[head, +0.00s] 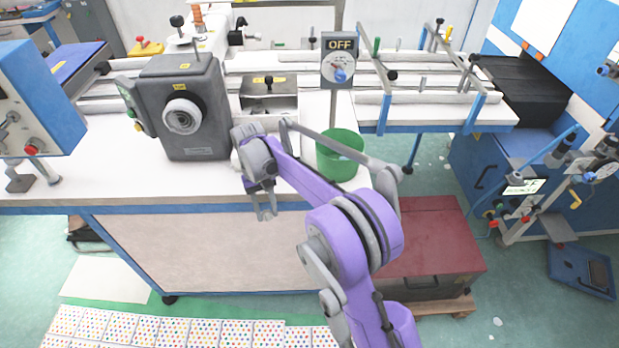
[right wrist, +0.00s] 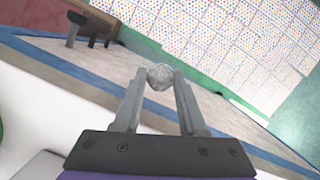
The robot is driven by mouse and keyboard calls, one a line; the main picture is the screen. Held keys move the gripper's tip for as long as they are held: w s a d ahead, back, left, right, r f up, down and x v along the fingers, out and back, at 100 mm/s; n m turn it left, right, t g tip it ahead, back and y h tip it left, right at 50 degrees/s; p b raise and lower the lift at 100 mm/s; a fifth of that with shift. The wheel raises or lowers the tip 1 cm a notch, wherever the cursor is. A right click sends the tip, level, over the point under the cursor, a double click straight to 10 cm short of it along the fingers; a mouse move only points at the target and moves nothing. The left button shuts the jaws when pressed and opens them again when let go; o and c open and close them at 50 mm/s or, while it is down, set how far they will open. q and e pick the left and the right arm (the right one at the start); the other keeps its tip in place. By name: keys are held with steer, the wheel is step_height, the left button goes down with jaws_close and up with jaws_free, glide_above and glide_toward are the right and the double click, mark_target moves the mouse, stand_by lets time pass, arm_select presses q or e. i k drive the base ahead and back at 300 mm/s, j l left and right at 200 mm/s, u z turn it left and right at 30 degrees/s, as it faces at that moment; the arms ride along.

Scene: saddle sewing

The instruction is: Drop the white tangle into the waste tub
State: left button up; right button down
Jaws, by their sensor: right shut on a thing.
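The white tangle (right wrist: 160,76) is a small greyish-white ball between the fingertips of my right gripper (right wrist: 159,82) in the right wrist view. In the head view my right gripper (head: 266,213) is shut and points down at the front edge of the white table, left of the tub. I cannot make out the tangle in the head view. The waste tub, a green round bucket (head: 328,162), stands on the table to the right of the gripper, partly behind my right arm. My left gripper is not in view.
A grey machine head (head: 182,105) stands on the white table (head: 110,165) left of my gripper. A sign reading OFF (head: 340,45) on a post rises behind the tub. A dark red chest (head: 430,235) stands on the floor at right. The table's front left is clear.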

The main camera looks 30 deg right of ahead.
mark_target(335, 175)
steer(key=k, duration=0.55)
steer(key=k+z, duration=0.1)
steer(key=z, duration=1.2)
steer(key=i+j+z, duration=0.15)
steer(key=z, duration=0.2)
steer(key=i+j+z, duration=0.15)
steer(key=j+z, duration=0.15)
steer(key=i+j, duration=0.15)
steer(key=j, duration=0.2)
steer(key=i+j, duration=0.15)
steer(key=j, duration=0.2)
steer(key=i+j, duration=0.1)
steer(key=j, duration=0.25)
steer(key=i+j, duration=0.15)
steer(key=j, duration=0.2)
